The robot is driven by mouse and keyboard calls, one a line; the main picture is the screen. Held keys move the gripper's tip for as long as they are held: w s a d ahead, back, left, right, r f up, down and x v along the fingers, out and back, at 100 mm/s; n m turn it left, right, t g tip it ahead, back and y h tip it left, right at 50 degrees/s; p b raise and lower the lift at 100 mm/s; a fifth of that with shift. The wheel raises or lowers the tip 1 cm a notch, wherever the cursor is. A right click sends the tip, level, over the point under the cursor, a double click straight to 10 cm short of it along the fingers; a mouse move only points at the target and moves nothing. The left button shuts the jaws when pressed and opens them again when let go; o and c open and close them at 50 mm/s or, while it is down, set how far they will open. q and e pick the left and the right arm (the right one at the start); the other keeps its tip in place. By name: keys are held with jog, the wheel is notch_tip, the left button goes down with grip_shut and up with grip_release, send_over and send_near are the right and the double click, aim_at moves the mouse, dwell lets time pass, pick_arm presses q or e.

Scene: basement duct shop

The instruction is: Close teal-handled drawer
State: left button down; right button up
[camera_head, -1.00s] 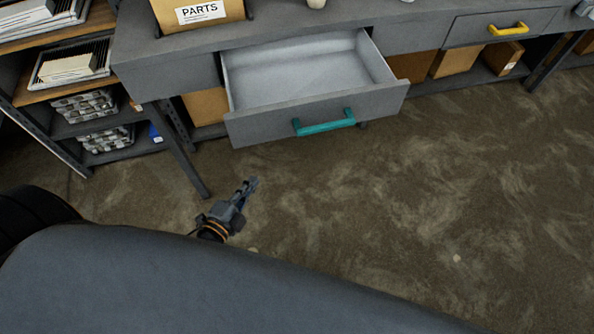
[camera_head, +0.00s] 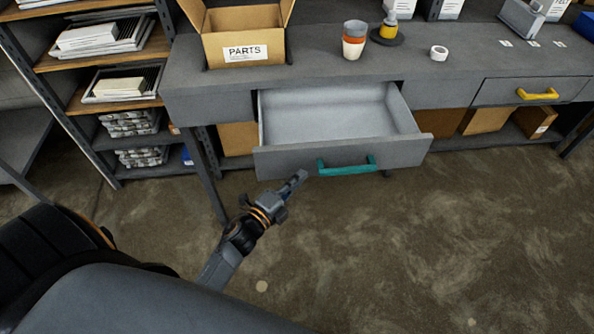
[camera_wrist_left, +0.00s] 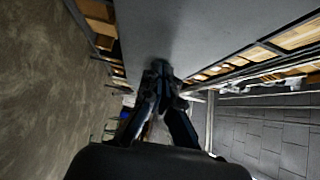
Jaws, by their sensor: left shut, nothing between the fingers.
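The teal-handled drawer (camera_head: 290,164) stands pulled out of the grey workbench in the head view, and its inside looks empty. Whether the tips touch the panel cannot be told. In the left wrist view the shut fingers (camera_wrist_left: 160,70) point at a grey surface (camera_wrist_left: 185,35) that seems to be the drawer front. My right gripper is not in view.
The grey workbench (camera_head: 440,55) bears a PARTS box (camera_head: 245,48), stacked cups (camera_head: 354,40) and a tape roll (camera_head: 439,52). A yellow-handled drawer (camera_head: 495,92) at right is shut. Shelving (camera_head: 95,65) stands at left. The floor (camera_head: 430,240) in front is clear.

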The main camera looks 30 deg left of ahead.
pick_arm(q)
jog(key=shift+w+a, duration=0.5)
jog(key=shift+w, duration=0.15)
